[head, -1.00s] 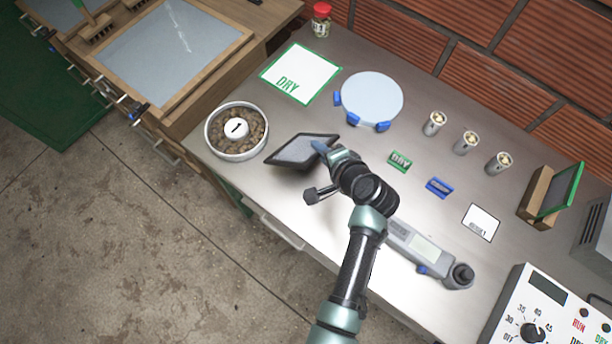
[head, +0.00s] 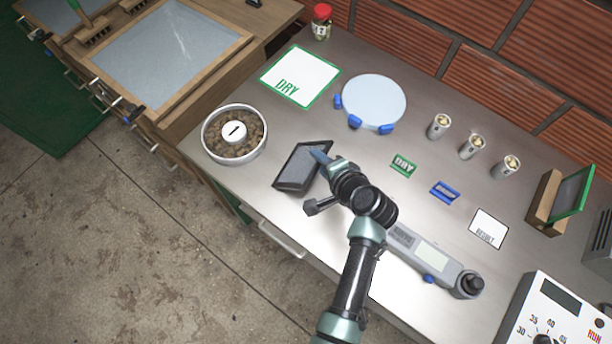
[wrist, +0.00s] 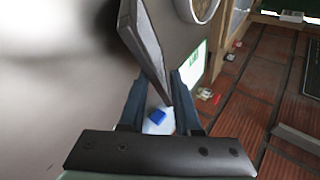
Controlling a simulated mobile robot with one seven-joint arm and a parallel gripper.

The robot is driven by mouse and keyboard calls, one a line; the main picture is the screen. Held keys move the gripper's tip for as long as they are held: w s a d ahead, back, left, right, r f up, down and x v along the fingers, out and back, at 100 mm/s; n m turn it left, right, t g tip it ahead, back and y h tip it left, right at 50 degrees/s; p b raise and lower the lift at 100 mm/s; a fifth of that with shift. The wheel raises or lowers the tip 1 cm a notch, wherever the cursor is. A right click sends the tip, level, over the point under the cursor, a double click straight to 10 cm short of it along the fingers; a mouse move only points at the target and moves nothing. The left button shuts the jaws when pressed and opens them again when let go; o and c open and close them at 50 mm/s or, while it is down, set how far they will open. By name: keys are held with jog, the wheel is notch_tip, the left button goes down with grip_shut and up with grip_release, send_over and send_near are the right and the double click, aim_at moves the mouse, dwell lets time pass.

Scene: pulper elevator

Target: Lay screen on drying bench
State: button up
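A small dark-framed screen (head: 300,170) with a grey face is held above the front left part of the steel worktop, tilted. My gripper (head: 322,160) is shut on its right edge. In the wrist view the screen (wrist: 144,42) runs down between the two fingers (wrist: 163,100). A white mat with a green border marked DRY (head: 300,76) lies flat on the steel worktop behind the screen. A wooden bench (head: 190,98) at the left carries a large wood-framed grey panel (head: 165,52).
A round bowl of brown pieces (head: 262,128) stands left of the screen. The DRY mat is bare.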

jog(key=p+v, duration=0.6)
jog(key=v, duration=0.2)
notch_tip(320, 180, up, 8)
jog(key=s+d+p, duration=0.1)
jog(key=s+p, duration=0.1)
jog(key=p, duration=0.6)
jog(key=shift+d, duration=0.1)
